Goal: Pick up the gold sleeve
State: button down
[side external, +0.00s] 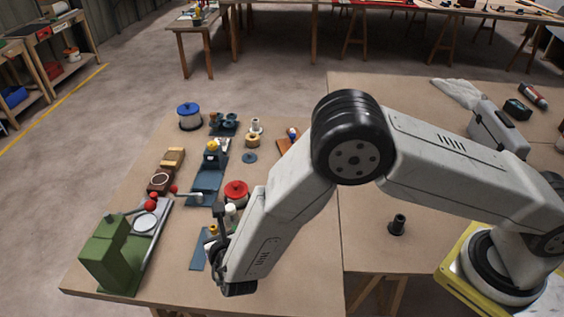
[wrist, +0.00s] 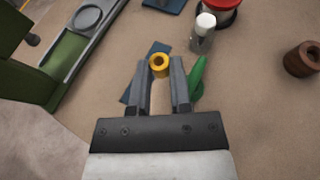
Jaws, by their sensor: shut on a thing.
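The gold sleeve (wrist: 159,65) is a short yellow ring with a dark bore. In the wrist view it sits between the tips of my gripper (wrist: 162,78), with a finger against each side. My gripper is shut on it. In the side view a bit of the gold sleeve (side external: 213,230) shows beside my gripper (side external: 217,237), low over the front left of the table. Whether the sleeve touches the surface below it cannot be told.
A blue plate (wrist: 131,92) lies under the fingers. A green object (wrist: 198,80) is close at the right finger. A white-capped cylinder (wrist: 202,35) and a red-topped spool (side external: 236,191) stand just beyond. A green machine (side external: 110,255) stands left. A brown ring (wrist: 303,60) lies right.

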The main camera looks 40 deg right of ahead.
jog(key=s+d+r, duration=0.3)
jog(key=s, duration=0.5)
jog(key=shift+d+r, duration=0.4)
jog(key=shift+w, duration=0.1)
dwell(0.4)
